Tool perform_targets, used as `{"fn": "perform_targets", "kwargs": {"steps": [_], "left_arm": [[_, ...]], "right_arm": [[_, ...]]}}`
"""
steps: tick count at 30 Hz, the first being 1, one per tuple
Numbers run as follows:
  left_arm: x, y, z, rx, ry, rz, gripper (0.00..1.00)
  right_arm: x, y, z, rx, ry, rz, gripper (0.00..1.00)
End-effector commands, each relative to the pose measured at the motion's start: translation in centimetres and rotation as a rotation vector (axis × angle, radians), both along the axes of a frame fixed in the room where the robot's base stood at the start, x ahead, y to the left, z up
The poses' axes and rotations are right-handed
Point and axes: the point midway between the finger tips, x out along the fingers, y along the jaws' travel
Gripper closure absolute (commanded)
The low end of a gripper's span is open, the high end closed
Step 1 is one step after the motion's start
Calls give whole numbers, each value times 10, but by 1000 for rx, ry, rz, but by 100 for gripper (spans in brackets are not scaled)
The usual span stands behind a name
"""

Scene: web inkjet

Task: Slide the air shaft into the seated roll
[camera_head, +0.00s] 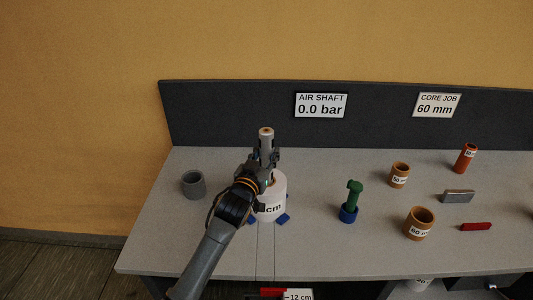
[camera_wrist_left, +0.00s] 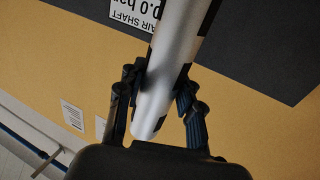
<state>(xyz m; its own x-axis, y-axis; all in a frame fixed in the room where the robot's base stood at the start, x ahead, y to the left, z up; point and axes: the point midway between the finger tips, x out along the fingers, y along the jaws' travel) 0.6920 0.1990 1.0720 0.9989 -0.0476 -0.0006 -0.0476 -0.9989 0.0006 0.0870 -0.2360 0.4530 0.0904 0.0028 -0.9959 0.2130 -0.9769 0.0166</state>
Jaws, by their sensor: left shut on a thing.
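The grey air shaft (camera_head: 266,143) stands roughly upright over the white roll (camera_head: 273,207) in the head view. My left gripper (camera_head: 264,160) is shut on the shaft. In the left wrist view the silvery shaft (camera_wrist_left: 176,62) runs between the two dark fingers of the left gripper (camera_wrist_left: 163,98). The roll stands on the table between blue blocks (camera_head: 283,218) and bears a label ending in "cm". My gripper and arm hide part of the roll's top and the shaft's lower part, so I cannot tell whether the shaft is inside the core. My right gripper is not in view.
A grey cup (camera_head: 194,184) stands left of the roll. A green handled tool in a blue base (camera_head: 348,214), brown cores (camera_head: 419,224), an orange cylinder (camera_head: 466,158) and a red piece (camera_head: 476,227) stand or lie to the right. The sign (camera_head: 320,105) reads "AIR SHAFT 0.0 bar".

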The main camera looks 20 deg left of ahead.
Motion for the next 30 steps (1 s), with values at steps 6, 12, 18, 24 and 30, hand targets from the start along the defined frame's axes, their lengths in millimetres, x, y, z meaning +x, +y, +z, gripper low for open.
{"fn": "perform_targets", "kwargs": {"steps": [6, 12, 18, 24, 30], "left_arm": [[0, 0, -3, 0, -8, -1, 100], [0, 0, -7, 0, -8, -1, 100], [0, 0, -11, 0, -8, -1, 100], [0, 0, -16, 0, -8, -1, 100], [0, 0, -21, 0, -8, -1, 100]], "right_arm": [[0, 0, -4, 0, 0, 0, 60], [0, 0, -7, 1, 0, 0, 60], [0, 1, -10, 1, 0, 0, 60], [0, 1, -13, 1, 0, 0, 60], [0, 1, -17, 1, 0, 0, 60]]}}
